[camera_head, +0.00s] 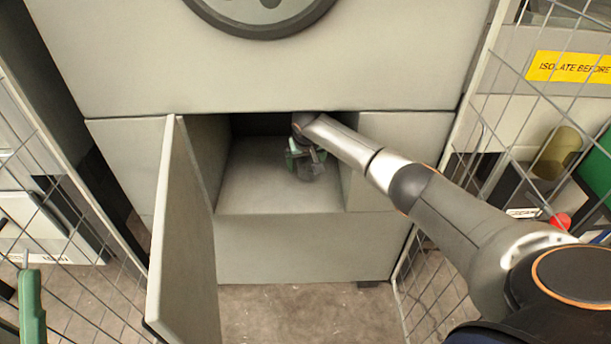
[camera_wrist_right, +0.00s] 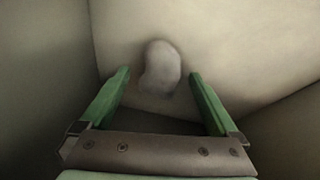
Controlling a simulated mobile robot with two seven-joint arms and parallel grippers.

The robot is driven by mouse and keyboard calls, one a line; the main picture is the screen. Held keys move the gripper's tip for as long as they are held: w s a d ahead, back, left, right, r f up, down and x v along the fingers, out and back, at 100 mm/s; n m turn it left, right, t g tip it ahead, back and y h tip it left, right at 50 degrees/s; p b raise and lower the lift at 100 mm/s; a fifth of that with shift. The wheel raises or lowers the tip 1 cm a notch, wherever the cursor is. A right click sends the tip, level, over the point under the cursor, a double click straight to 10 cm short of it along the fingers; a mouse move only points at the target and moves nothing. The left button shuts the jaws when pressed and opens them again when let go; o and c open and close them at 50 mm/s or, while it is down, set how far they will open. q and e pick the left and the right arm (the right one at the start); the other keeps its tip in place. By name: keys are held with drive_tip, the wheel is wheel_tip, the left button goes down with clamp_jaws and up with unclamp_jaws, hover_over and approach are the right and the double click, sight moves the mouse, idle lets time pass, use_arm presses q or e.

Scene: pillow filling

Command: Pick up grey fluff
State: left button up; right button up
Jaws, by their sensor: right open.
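The grey fluff (camera_wrist_right: 161,66) is a small rounded lump on the pale floor of the compartment in the right wrist view. My right gripper (camera_wrist_right: 160,74) is open, with one green finger to the left of the fluff and one to the right. The fluff lies between and just beyond the fingertips, with a gap on both sides. In the head view my right gripper (camera_head: 304,165) reaches down into the open compartment, and I cannot clearly pick out the fluff there. A green part of my left gripper (camera_head: 31,305) shows at the lower left edge.
The compartment (camera_head: 262,190) is in a grey cabinet (camera_head: 300,75), with side walls close around my right arm. Its door (camera_head: 183,240) stands open on the left. Wire mesh fences (camera_head: 60,235) flank the cabinet. The floor (camera_head: 310,312) in front is clear.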

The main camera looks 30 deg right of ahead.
drive_tip(key=shift+w+f+b, duration=0.1)
drive_tip(key=shift+f+b, duration=0.4)
drive_tip(key=shift+b, duration=0.05)
drive_tip(key=c, duration=1.4)
drive_tip(key=shift+c, duration=0.2)
